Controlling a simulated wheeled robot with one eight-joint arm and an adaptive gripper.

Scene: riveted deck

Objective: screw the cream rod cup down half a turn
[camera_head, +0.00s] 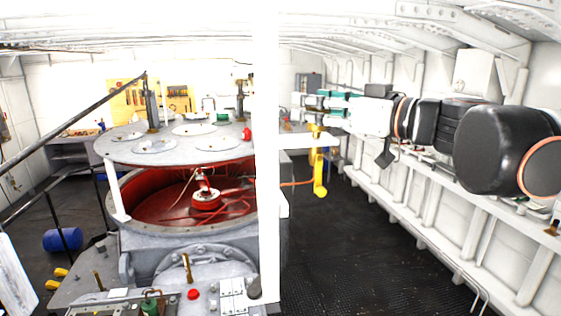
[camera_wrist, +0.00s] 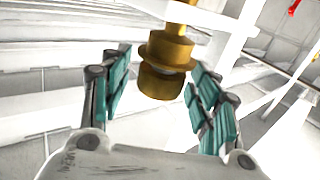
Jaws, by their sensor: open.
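My gripper (camera_head: 308,101) is open, with teal pads, and reaches left from the right side in the head view. In the wrist view its fingers (camera_wrist: 158,88) stand apart on either side of a brass-coloured stepped fitting (camera_wrist: 162,82). The fitting has a wide collar, a rounded lower end and a thin stem rising out of the frame. A gap shows on the left; the right finger is close to it, and I cannot tell if they touch. It looks golden rather than cream, so I cannot tell whether it is the rod cup. I cannot make out a cream cup in the head view.
A broad white upright (camera_head: 268,150) blocks the middle of the head view. A round grey machine with a red interior (camera_head: 160,190) stands left. A yellow bracket (camera_head: 319,175) hangs below my gripper. The ribbed white wall (camera_head: 440,215) runs along the right. Dark floor (camera_head: 365,265) is clear.

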